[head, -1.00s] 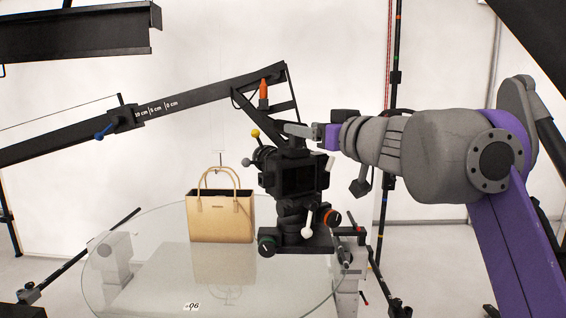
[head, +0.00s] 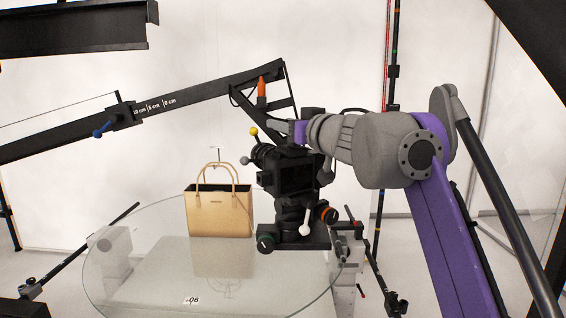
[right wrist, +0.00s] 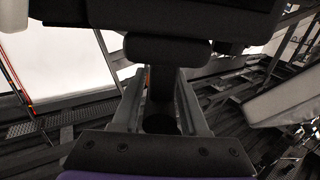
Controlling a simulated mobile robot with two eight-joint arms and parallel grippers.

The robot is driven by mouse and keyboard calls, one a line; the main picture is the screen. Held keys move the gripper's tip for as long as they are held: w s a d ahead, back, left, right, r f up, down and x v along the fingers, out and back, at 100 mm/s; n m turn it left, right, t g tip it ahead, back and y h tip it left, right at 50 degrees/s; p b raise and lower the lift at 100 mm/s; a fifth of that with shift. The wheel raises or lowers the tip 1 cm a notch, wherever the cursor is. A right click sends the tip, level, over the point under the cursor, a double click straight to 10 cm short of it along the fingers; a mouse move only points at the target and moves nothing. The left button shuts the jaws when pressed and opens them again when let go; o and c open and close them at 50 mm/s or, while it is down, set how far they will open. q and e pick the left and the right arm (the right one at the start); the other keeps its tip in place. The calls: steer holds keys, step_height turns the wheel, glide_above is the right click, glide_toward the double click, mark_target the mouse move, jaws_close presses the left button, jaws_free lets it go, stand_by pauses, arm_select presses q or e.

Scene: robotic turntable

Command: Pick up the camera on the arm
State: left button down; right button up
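The black camera (head: 292,175) sits on a mount at the end of the black crane arm (head: 190,97), above the glass turntable. It has a lens on its left side and a small yellow ball knob above. My right gripper (head: 281,129) comes in from the right at the top of the camera. In the right wrist view the two fingers (right wrist: 160,95) stand apart, with a dark part between them and a dark body just ahead. Whether they touch it I cannot tell. My left gripper is not in view.
A tan handbag (head: 219,212) stands on the round glass turntable (head: 135,262), left of the camera. An orange-tipped piece (head: 262,88) is on the crane arm above the camera. A tall thin stand (head: 392,90) rises behind my right arm. A black beam (head: 75,35) hangs at the upper left.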

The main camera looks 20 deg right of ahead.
steer(key=shift+w, duration=0.1)
jaws_close()
stand_by(1.0)
